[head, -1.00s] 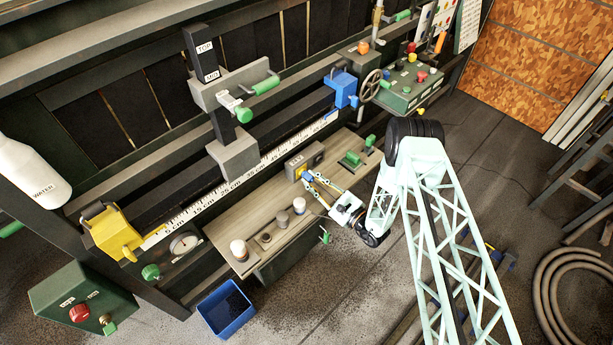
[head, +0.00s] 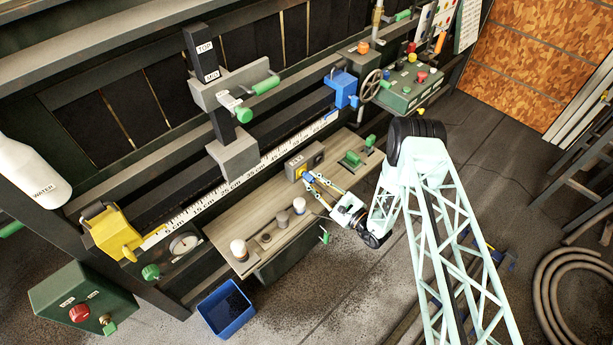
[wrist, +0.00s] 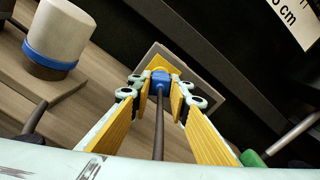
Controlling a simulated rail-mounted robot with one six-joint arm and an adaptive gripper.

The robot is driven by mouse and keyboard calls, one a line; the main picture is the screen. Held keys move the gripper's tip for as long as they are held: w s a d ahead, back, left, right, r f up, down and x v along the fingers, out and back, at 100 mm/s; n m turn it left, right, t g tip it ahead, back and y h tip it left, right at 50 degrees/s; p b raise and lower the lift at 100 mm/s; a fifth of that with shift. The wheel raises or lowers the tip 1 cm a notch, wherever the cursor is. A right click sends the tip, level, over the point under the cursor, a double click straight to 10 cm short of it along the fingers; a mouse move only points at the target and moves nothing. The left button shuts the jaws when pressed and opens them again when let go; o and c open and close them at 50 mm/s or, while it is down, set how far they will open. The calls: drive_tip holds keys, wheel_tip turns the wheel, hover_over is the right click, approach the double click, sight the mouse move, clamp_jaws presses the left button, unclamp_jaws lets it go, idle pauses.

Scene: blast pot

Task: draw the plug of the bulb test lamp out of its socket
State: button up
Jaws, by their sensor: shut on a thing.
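The blue plug (wrist: 160,80) is between the yellow-padded fingers of my gripper (wrist: 160,92) in the wrist view, and the fingers are shut on it. A dark cable (wrist: 159,125) runs from the plug back towards the wrist camera. Just beyond the plug is the grey socket box (wrist: 181,62) with a yellow face. The fingers hide the join, so I cannot tell how deep the plug sits. In the head view my gripper (head: 309,179) reaches over the bench to the socket box (head: 314,155).
The wooden bench (head: 232,222) carries several small cylinders, such as a white-topped one (head: 239,249), left of my gripper. A green fixture (head: 352,160) stands to the right. The ruler rail (head: 240,180) runs behind. A blue bin (head: 226,308) is on the floor.

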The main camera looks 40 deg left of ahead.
sight(313, 181)
drive_tip(key=shift+d, duration=0.2)
drive_tip(key=shift+s+d, duration=0.2)
drive_tip(key=shift+d, duration=1.3)
drive_tip(key=shift+d, duration=0.3)
